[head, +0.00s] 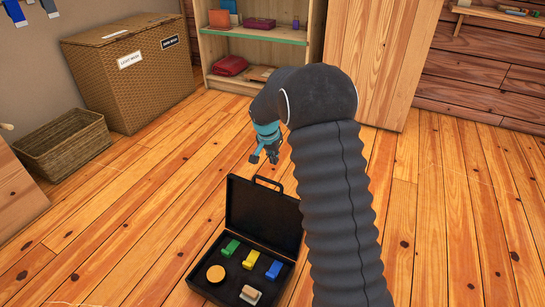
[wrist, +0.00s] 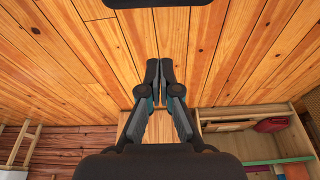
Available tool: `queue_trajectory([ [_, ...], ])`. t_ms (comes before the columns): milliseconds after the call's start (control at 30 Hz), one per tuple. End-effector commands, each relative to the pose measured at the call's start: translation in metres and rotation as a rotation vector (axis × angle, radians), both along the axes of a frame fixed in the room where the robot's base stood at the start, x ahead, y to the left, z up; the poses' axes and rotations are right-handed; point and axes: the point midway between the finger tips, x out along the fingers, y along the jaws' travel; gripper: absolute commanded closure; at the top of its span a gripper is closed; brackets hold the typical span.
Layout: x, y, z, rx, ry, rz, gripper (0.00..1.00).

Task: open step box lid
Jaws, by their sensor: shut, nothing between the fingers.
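A black case (head: 262,206) lies on the plank floor in the head view, with its lid raised upright at the back and a handle on top. It is the only lidded box standing open; I cannot tell for certain that it is the step box. Inside lie a green block (head: 230,247), a yellow block (head: 251,260), a blue block (head: 273,270), a round orange piece (head: 216,273) and a pale piece (head: 250,294). My gripper (head: 263,156) is above and behind the lid, apart from it. In the wrist view its fingers (wrist: 159,72) are together and empty.
A wicker hamper (head: 130,80) with two labels and a low open basket (head: 65,146) stand at the left. A wooden shelf (head: 255,34) stands behind my arm, and a wooden panel (head: 388,60) is right of it. Floor at the right is clear.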

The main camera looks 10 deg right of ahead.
Motion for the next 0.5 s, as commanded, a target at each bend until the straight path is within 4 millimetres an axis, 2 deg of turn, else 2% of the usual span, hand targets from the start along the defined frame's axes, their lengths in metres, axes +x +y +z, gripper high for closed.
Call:
queue_trajectory([
  [100,0.004,-0.004,-0.024,0.0,0.003,-0.001,1.0],
  [333,0.012,-0.01,-0.06,0.001,0.002,0.0,1.0],
  [500,-0.005,0.004,-0.057,-0.001,0.001,0.003,1.0],
])
